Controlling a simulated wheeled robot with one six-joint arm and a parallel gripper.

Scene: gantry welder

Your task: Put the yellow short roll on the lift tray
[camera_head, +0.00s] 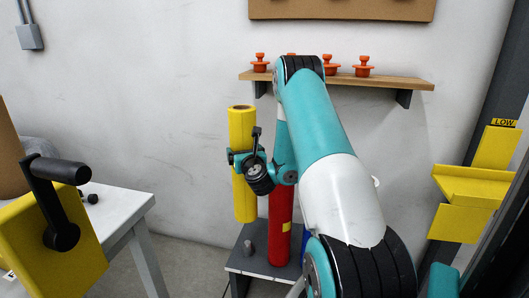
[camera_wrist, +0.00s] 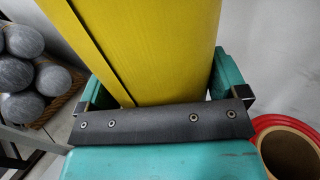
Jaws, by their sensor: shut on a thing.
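The yellow roll (camera_head: 242,130) is upright in my gripper (camera_head: 243,157), held in the air in front of the wall. My gripper is shut around its middle. In the wrist view the yellow roll (camera_wrist: 150,45) fills the top centre between the two teal fingers (camera_wrist: 160,85). A yellow tray-like ledge (camera_head: 472,186) on a dark post stands at the right, under a yellow "LOW" label (camera_head: 504,123); it looks like the lift tray. It is empty, and the roll is well to the left of it.
A red roll (camera_head: 281,222) stands on a low grey stand (camera_head: 262,266) below my gripper. A wooden shelf (camera_head: 385,80) with several orange knobbed pieces is on the wall. A white table (camera_head: 120,208) and a yellow panel with a black crank (camera_head: 60,198) are at the left. Grey rolls (camera_wrist: 24,75) lie in a basket.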

